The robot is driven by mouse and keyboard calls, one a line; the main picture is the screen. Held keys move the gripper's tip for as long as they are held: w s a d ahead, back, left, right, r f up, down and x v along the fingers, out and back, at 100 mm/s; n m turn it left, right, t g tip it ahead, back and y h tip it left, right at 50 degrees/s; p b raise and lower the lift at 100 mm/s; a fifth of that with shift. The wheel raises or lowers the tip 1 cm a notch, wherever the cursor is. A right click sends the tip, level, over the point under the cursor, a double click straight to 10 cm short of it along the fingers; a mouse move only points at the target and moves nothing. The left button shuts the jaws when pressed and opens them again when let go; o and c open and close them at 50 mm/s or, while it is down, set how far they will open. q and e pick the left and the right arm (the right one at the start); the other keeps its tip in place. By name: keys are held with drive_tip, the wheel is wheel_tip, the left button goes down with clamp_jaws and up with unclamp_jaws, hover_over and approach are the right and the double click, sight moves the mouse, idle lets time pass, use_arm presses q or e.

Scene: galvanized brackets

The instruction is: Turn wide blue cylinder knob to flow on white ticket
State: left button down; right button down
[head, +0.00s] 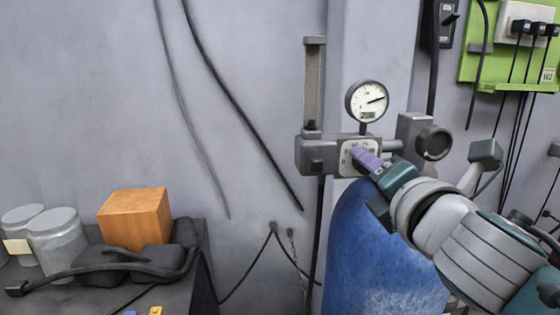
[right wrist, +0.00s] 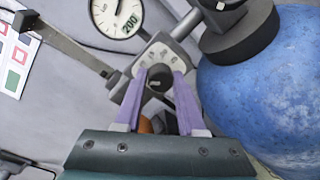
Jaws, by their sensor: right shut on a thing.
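The wide blue cylinder (head: 385,250) stands against the wall and also fills the right of the right wrist view (right wrist: 265,95). Its grey regulator (head: 315,155) carries a pale dial plate (head: 346,156) with marks around a dark knob (right wrist: 158,82). My right gripper (head: 362,158) reaches in from the right. Its purple fingers (right wrist: 161,78) are shut on the knob, one on each side. The knob is mostly hidden in the head view. A pale ticket (head: 17,246) shows on a jar at far left; its writing is unreadable. My left gripper is out of view.
A round gauge (head: 367,101) with a digital display sits above the regulator. A clear upright tube (head: 314,85) stands left of it. An orange-brown block (head: 135,217) and jars (head: 55,240) are on the dark bench. A green panel (head: 510,75) with plugs hangs at right.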

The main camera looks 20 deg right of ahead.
drive_tip(key=m, duration=0.5)
drive_tip(key=m+y, duration=0.1)
drive_tip(key=m, duration=0.4)
drive_tip(key=shift+d+y, duration=0.15)
drive_tip(key=shift+y, duration=0.15)
drive_tip(key=shift+m, duration=0.4)
drive_tip(key=c, duration=0.5)
unclamp_jaws()
